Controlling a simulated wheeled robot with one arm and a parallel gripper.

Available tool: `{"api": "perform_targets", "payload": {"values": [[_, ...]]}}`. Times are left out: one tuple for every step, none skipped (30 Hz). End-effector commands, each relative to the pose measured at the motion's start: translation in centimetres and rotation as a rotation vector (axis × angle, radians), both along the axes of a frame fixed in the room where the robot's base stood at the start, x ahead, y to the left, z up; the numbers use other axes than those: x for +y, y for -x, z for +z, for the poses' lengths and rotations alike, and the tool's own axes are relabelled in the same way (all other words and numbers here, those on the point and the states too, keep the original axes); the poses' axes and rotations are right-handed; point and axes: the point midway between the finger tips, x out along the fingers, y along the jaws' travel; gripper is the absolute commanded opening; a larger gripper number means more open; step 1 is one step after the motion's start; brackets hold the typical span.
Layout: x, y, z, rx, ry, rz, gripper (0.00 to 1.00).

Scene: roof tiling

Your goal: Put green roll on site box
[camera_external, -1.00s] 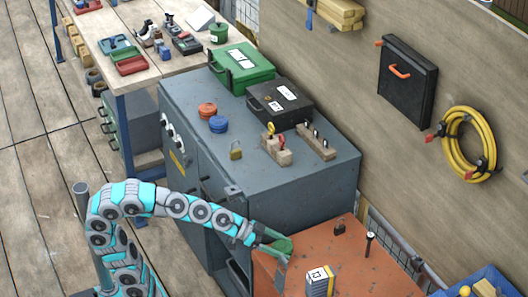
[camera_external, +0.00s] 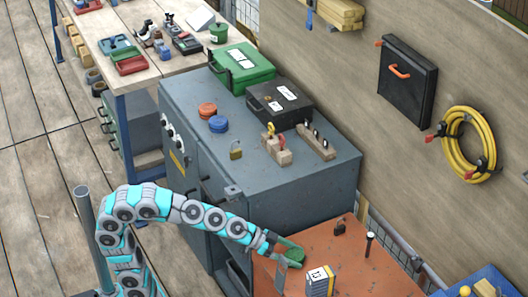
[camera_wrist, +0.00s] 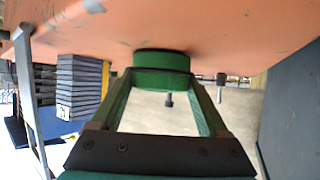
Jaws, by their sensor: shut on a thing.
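The green roll (camera_wrist: 162,60) is a short dark green cylinder between the fingertips of my gripper (camera_wrist: 162,78) in the wrist view. It also shows at the fingertips in the external view (camera_external: 295,254). My gripper (camera_external: 288,252) is shut on it, low over the orange top (camera_external: 345,262) at lower right. The roll is at or very near this orange surface; I cannot tell if it touches. A large grey steel box (camera_external: 300,172) stands behind. No readable label tells which of the two is the site box.
A grey-and-yellow block (camera_external: 320,281) stands on the orange top close to my gripper. A padlock (camera_external: 339,228) and a black upright pin (camera_external: 369,243) stand farther back. The grey box carries cases (camera_external: 280,104), coloured discs (camera_external: 218,124) and wooden holders (camera_external: 316,142).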

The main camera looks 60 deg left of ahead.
Motion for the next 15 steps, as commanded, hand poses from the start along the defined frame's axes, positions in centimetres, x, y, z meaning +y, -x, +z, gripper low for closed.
{"api": "perform_targets", "payload": {"values": [[0.01,-0.01,-0.15,0.000,0.000,0.000,0.17],[0.01,0.00,-0.26,0.000,0.000,0.000,0.17],[0.01,0.00,-0.39,0.000,0.000,0.000,0.17],[0.02,0.00,-0.48,0.000,0.000,0.000,0.17],[0.01,0.00,-0.33,0.000,0.000,0.000,0.81],[0.02,0.01,-0.30,0.000,0.000,0.000,0.85],[0.02,0.01,-0.30,0.000,0.000,0.000,0.89],[0.03,0.00,-0.30,0.000,0.000,0.000,0.92],[0.02,0.01,-0.30,0.000,0.000,0.000,0.97],[0.01,0.00,-0.29,0.000,0.000,0.000,1.00],[0.01,0.00,-0.29,0.000,0.000,0.000,1.00],[0.01,0.00,-0.29,0.000,0.000,0.000,1.00],[0.01,0.00,-0.29,0.001,0.001,0.000,1.00],[0.02,0.01,-0.30,0.001,0.001,0.000,1.00],[0.02,0.01,-0.31,0.001,0.000,0.000,1.00]]}}
